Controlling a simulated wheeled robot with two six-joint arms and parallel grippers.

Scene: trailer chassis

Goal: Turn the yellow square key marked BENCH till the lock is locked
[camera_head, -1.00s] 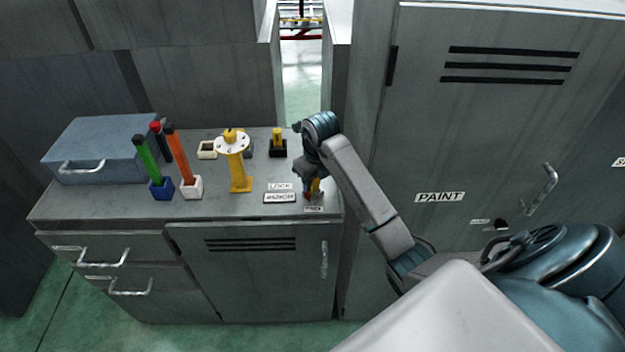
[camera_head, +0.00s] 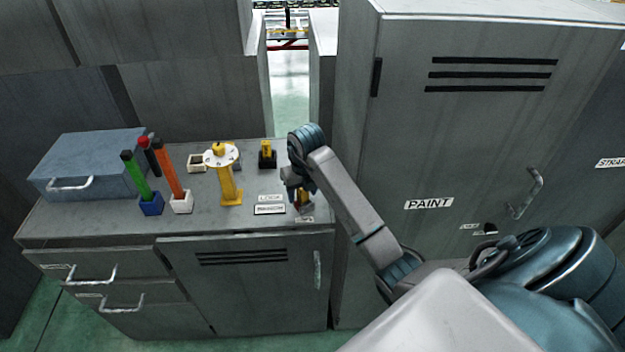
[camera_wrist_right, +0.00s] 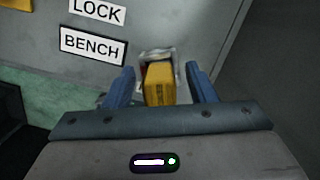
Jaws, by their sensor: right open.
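The yellow square key (camera_wrist_right: 160,85) stands between my right gripper's blue fingers in the right wrist view, with a pale metal fitting (camera_wrist_right: 155,54) behind it. The plates LOCK (camera_wrist_right: 97,10) and BENCH (camera_wrist_right: 93,46) lie beside it on the bench top. My right gripper (camera_wrist_right: 161,84) is open, one finger on each side of the key, with a visible gap to each. In the head view, my right gripper (camera_head: 301,197) is low over the bench's right front corner and hides most of the key. The key's turn angle is unclear. My left gripper is out of view.
The grey bench (camera_head: 100,222) also carries a blue-grey box (camera_head: 92,162), coloured sticks in small holders, a yellow stand (camera_head: 229,185) with a white disc, and a small black-based yellow piece (camera_head: 267,153). The PAINT cabinet (camera_head: 410,150) rises close on the right.

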